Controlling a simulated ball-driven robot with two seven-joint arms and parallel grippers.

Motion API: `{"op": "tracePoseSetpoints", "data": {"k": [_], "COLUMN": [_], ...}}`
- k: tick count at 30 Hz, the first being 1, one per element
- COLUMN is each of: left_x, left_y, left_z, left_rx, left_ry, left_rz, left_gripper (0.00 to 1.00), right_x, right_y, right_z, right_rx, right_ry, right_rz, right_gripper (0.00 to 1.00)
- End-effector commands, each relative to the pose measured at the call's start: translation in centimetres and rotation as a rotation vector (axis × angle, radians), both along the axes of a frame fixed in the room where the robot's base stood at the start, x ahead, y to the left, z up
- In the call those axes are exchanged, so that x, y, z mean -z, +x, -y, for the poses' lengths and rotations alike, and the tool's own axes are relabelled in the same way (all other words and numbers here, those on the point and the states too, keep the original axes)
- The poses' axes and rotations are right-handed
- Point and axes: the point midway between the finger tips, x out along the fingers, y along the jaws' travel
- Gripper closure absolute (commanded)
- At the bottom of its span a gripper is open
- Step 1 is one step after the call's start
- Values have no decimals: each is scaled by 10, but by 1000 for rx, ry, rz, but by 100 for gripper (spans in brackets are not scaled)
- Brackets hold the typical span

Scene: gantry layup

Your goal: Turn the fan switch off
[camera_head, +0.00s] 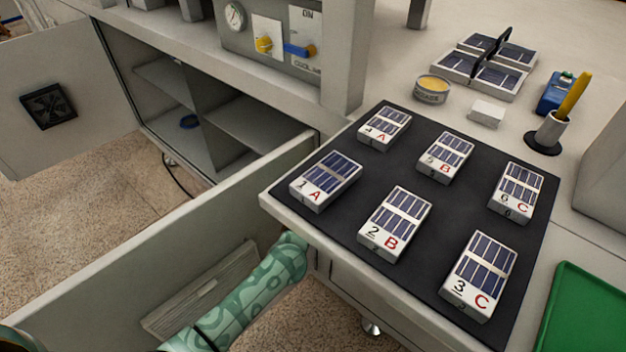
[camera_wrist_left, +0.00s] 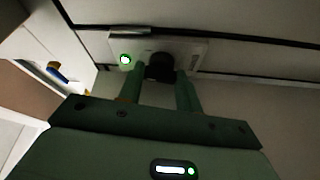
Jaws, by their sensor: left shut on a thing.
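In the left wrist view, a black knob (camera_wrist_left: 160,66) stands on a pale plate (camera_wrist_left: 195,50) with a lit green lamp (camera_wrist_left: 125,59) to its left. I take this knob to be the fan switch; no label is readable. My left gripper (camera_wrist_left: 161,80) has its two green fingers on either side of the knob and is shut on it. In the head view, my left arm reaches toward the worktable's edge, and its gripper and the knob are hidden there. A dark square fan or vent (camera_head: 48,106) is on the pale panel at the left. My right gripper is not in view.
A black mat (camera_head: 404,213) carries several numbered solar-cell blocks. A panel with a gauge (camera_head: 235,16), yellow knob (camera_head: 264,44) and blue handle (camera_head: 299,50) stands behind. An open cabinet (camera_head: 165,75) is left, a green tray (camera_head: 585,315) right.

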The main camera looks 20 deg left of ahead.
Motion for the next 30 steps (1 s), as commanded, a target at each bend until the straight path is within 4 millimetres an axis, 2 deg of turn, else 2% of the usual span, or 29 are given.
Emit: {"op": "tracePoseSetpoints", "data": {"k": [1,15,30], "left_x": [-8,-7,-4], "left_y": [-1,-1,-1], "left_z": [1,0,-1], "left_rx": [0,-1,-2], "left_ry": [-39,-460,-825], "left_rz": [-13,-168,-303], "left_gripper": [88,88,88], "right_x": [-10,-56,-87], "right_y": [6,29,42], "right_z": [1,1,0], "right_rx": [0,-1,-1], "right_ry": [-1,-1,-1], "right_rz": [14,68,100], "right_gripper": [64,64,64]}}
